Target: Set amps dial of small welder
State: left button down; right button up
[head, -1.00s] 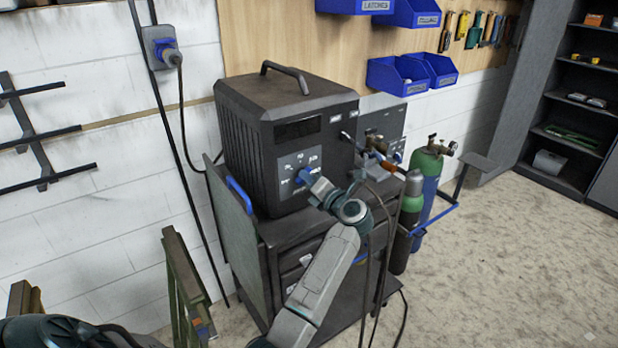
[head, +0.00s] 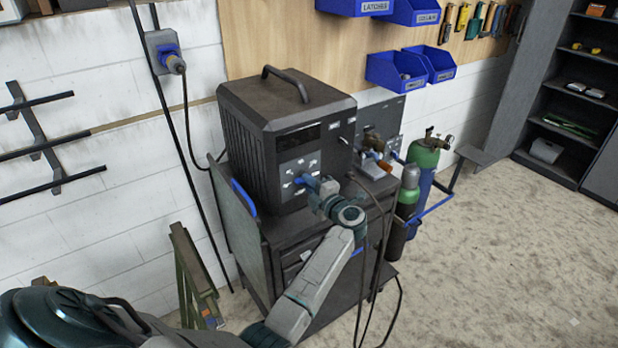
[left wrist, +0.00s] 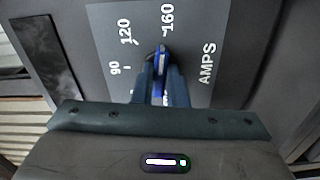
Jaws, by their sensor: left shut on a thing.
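The small welder (head: 258,125) is a dark box with a top handle, standing on a cart. Its grey front panel (head: 291,165) carries the amps dial. In the left wrist view the panel (left wrist: 105,35) reads 90, 120, 160 and AMPS. The blue dial knob (left wrist: 160,57) sits between the fingers, its top end near the 160 mark; the exact setting is hard to tell. My left gripper (head: 308,182) is at the panel, shut on the knob; its fingers also show in the left wrist view (left wrist: 162,85). The fingers partly hide the dial. My right gripper is not in view.
The dark cart (head: 285,255) stands against the white wall. Cables hang in front of it at right. Gas cylinders (head: 422,170) stand right of the cart. A green metal stand (head: 194,275) is at left. The floor at right is clear.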

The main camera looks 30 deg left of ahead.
pick_arm(q)
jog(key=shift+f+m+p, duration=0.1)
jog(key=shift+m+p, duration=0.2)
jog(key=shift+m, duration=0.1)
jog(key=c, duration=1.5)
grip_release()
jog(key=shift+o, duration=0.2)
jog(key=b+v, duration=0.4)
jog(key=v, duration=0.6)
jog(key=shift+s+d+b, duration=0.15)
jog(key=shift+d+b, duration=0.2)
